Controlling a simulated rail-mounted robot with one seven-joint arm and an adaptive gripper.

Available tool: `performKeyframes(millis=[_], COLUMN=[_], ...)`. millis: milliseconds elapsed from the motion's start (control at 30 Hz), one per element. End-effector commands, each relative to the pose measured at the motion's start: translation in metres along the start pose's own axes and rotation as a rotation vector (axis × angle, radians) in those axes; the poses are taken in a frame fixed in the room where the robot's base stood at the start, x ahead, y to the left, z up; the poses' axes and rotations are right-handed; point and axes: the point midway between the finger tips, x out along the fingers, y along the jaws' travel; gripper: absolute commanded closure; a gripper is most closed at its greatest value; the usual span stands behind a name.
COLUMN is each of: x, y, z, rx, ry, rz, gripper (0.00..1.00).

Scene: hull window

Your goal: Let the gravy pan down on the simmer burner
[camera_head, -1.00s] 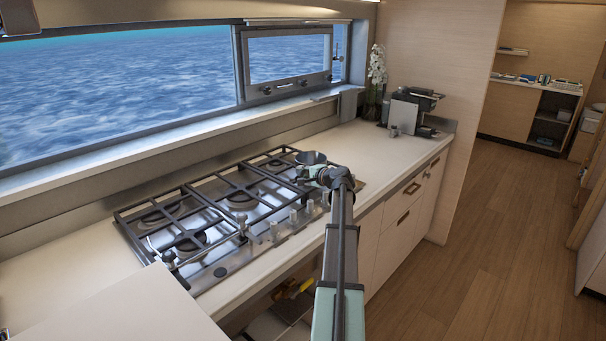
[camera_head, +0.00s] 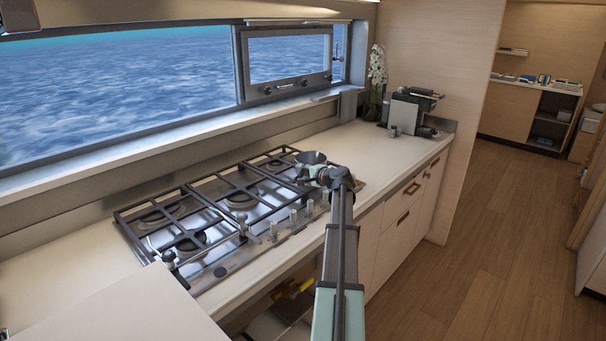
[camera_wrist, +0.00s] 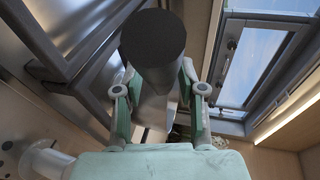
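The gravy pan (camera_head: 311,157) is a small dark round pan at the right end of the gas hob (camera_head: 221,271). My gripper (camera_head: 316,175) is at its near side and hides its handle in the head view. In the wrist view, the blunt dark end of the pan's handle (camera_wrist: 153,40) stands between the fingers of my gripper (camera_wrist: 158,110), which are closed about it. Whether the pan touches the grate cannot be told. Several burners show, one of them at the front left (camera_head: 190,243). No burner is visible beneath the pan, and none is marked as the simmer burner.
Black grate bars (camera_head: 185,215) cover the hob, with knobs (camera_head: 293,217) along its front edge. Grate bars also show close by at the left of the wrist view (camera_wrist: 50,50). A coffee machine (camera_head: 405,112) and white flowers (camera_head: 377,65) stand farther right. The counter between is clear.

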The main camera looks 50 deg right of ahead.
Motion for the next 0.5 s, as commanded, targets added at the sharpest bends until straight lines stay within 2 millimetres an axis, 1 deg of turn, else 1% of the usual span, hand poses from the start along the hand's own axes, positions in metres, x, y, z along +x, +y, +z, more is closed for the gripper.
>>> performKeyframes(millis=[233,500], x=[-0.0004,-0.0059], y=[0.0003,0.0005], z=[0.0001,0.0003], rx=[0.0,0.0], ry=[0.0,0.0], rz=[0.0,0.0], gripper=[0.6,0.6])
